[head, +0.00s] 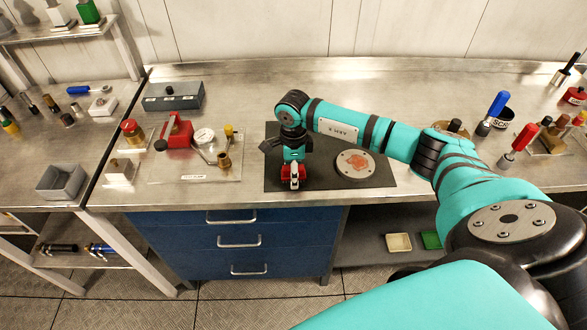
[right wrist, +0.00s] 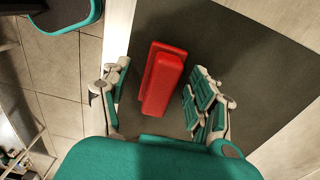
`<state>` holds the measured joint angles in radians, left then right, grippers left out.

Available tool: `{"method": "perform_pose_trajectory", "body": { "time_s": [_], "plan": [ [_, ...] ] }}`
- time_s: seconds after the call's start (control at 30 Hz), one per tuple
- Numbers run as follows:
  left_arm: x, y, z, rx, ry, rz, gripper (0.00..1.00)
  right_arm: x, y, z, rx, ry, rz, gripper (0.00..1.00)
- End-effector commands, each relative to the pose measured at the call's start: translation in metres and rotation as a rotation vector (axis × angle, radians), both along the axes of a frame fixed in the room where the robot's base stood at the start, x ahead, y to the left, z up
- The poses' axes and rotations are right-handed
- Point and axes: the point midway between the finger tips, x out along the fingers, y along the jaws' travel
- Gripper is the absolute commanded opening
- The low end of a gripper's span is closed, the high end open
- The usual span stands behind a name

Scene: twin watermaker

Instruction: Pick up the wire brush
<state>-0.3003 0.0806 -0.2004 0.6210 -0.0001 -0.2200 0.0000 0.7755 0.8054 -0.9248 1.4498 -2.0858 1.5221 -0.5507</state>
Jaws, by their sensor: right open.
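A red stepped block (right wrist: 163,80), which I take to be the wire brush, lies on a dark mat (right wrist: 240,50). No bristles show in either view. My right gripper (right wrist: 158,95) is open over it, with one finger on each side of the red block. Gaps show between the fingers and the block in the right wrist view. In the head view my right gripper (head: 293,182) points down at the left part of the dark mat (head: 325,184), and it partly hides the red block. My left gripper is not in view.
A round plate with an orange pattern (head: 355,163) lies on the mat, right of the gripper. A clear board (head: 170,170) with a red-bodied fitting and a gauge (head: 206,140) is to the left. Handled tools (head: 497,105) stand at the right. The bench's front edge is close.

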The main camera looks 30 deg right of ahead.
Motion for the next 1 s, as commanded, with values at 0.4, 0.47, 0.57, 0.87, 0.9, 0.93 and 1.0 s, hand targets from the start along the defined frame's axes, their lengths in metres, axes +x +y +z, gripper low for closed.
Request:
{"method": "perform_pose_trajectory", "body": {
  "time_s": [0.4, 0.47, 0.57, 0.87, 0.9, 0.93, 1.0],
  "plan": [
    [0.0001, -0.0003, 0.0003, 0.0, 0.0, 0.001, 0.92, 0.0001, 0.0, -0.003, -0.001, -0.001, 0.0, 0.42],
    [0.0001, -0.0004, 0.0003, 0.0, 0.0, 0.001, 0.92, 0.0002, 0.0, -0.0029, -0.001, -0.001, 0.0, 0.34],
    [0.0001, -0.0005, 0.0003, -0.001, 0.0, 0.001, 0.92, 0.0002, 0.0, -0.0028, -0.001, -0.001, 0.0, 0.21],
    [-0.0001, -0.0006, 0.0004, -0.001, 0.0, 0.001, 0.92, 0.0004, 0.0, -0.0024, 0.0, -0.001, 0.0, 0.0],
    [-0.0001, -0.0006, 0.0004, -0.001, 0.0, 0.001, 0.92, 0.0004, 0.0, -0.0024, 0.0, -0.001, 0.0, 0.0],
    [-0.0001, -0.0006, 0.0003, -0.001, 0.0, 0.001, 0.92, 0.0005, 0.0001, -0.0023, 0.0, -0.002, 0.0, 0.0],
    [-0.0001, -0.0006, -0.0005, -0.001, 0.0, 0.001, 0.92, 0.0006, -0.0001, -0.0017, 0.0, -0.002, 0.0, 0.0]
  ]
}}
